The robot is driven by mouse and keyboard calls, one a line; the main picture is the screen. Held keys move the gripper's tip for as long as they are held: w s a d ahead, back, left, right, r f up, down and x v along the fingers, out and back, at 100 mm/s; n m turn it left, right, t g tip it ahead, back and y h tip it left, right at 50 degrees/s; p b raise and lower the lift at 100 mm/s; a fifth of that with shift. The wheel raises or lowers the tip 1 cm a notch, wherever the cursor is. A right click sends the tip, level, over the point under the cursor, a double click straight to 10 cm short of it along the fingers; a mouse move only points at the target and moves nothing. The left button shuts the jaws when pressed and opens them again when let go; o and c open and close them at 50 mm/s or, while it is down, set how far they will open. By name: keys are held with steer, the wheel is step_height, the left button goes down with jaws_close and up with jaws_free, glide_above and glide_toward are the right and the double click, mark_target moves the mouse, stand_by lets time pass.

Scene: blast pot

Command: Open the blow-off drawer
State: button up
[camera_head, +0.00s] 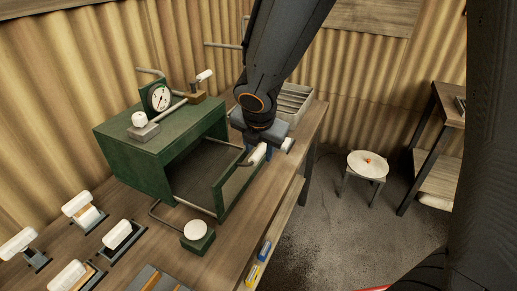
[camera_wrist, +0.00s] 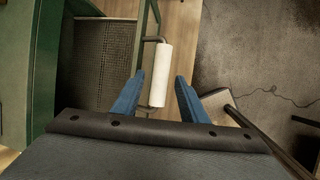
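The green blow-off drawer's front panel (camera_head: 238,187) stands well out from its green housing (camera_head: 150,158), with the dark drawer floor (camera_head: 202,172) showing between them. In the wrist view the dark textured floor (camera_wrist: 97,55) lies left of the thin green front edge (camera_wrist: 140,52). The white bar handle (camera_head: 257,154) is on the front's outer side; it also shows in the wrist view (camera_wrist: 161,72). My gripper (camera_wrist: 160,80) is open. Its blue fingertips are on either side of the handle's near part, with gaps visible on both sides. In the head view my wrist hides part of the handle area.
A pressure gauge (camera_head: 161,97) and white-knobbed valve (camera_head: 139,119) sit on the housing. Several white-handled switches stand at lower left on the wooden bench (camera_head: 237,238). A white round knob (camera_head: 195,230) is near the drawer. A stool (camera_head: 367,166) stands on open floor at right.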

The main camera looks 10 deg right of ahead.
steer(key=p+v, duration=0.1)
steer(key=v, duration=0.6)
steer(key=shift+s+r, duration=0.15)
steer(key=shift+r, duration=0.25)
steer(key=s+d+f+m+g+b, duration=0.1)
steer(key=s+d+f+m+b, duration=0.2)
steer(key=m, duration=1.1)
steer(key=s+d+f+m+g+b, duration=0.2)
steer(key=s+d+f+m, duration=0.3)
steer(key=d+f+m, duration=0.5)
steer(key=f+m+b, duration=0.1)
steer(key=m, duration=0.4)
steer(key=shift+s+d+g+y, duration=0.3)
steer(key=shift+s, duration=0.05)
